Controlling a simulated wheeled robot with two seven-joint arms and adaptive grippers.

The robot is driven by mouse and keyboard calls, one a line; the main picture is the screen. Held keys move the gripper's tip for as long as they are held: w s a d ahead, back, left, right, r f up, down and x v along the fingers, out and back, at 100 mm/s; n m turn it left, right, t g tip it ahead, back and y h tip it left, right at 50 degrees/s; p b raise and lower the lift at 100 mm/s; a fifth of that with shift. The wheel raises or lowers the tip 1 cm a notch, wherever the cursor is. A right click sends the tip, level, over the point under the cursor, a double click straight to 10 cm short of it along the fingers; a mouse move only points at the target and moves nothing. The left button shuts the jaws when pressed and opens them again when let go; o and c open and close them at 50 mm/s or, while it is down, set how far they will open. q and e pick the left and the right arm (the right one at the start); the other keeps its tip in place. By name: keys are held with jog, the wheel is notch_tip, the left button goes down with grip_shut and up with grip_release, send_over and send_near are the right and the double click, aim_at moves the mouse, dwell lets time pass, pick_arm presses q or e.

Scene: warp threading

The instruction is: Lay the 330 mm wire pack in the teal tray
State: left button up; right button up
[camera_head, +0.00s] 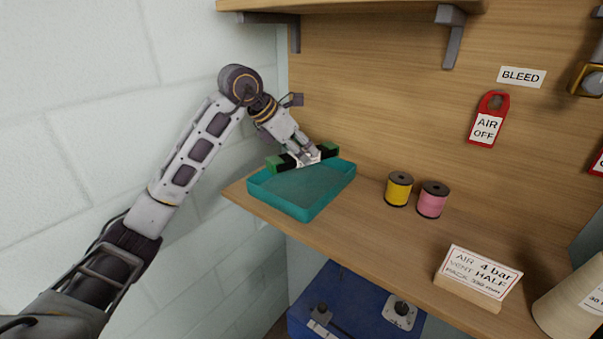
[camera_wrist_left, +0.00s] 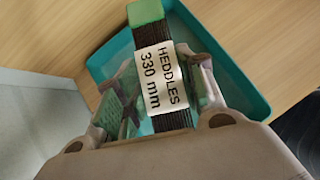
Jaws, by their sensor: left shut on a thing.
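The teal tray (camera_head: 312,213) sits on the wooden shelf at its left end. The wire pack (camera_head: 277,164) is a dark bar with green ends. My left gripper (camera_head: 307,158) is shut on its middle, at the far side of the tray. In the left wrist view the pack (camera_wrist_left: 150,12) has a white label reading "HEDDLES 330 mm", between the fingers of the left gripper (camera_wrist_left: 158,95). The teal tray (camera_wrist_left: 243,88) shows below it. I cannot tell whether the pack touches the tray. My right gripper is not in view.
A yellow spool (camera_head: 398,190) and a pink spool (camera_head: 432,200) stand right of the tray. A sign block (camera_head: 476,278) and a cream cone (camera_head: 570,305) are further right. A red "AIR OFF" tag (camera_head: 487,120) hangs on the back panel. The shelf between tray and spools is clear.

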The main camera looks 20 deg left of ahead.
pick_arm(q)
jog(key=shift+f, duration=1.3)
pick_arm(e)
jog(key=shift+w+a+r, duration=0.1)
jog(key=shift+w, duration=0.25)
pick_arm(q)
jog(key=shift+f, duration=0.15)
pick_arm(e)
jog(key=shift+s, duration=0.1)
pick_arm(q)
jog(key=shift+f, duration=1.9)
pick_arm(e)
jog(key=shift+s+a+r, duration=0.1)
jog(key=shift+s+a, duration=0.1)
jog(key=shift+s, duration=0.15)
pick_arm(q)
jog(key=shift+f, duration=0.1)
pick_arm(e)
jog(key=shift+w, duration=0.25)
pick_arm(q)
jog(key=o, duration=1.3)
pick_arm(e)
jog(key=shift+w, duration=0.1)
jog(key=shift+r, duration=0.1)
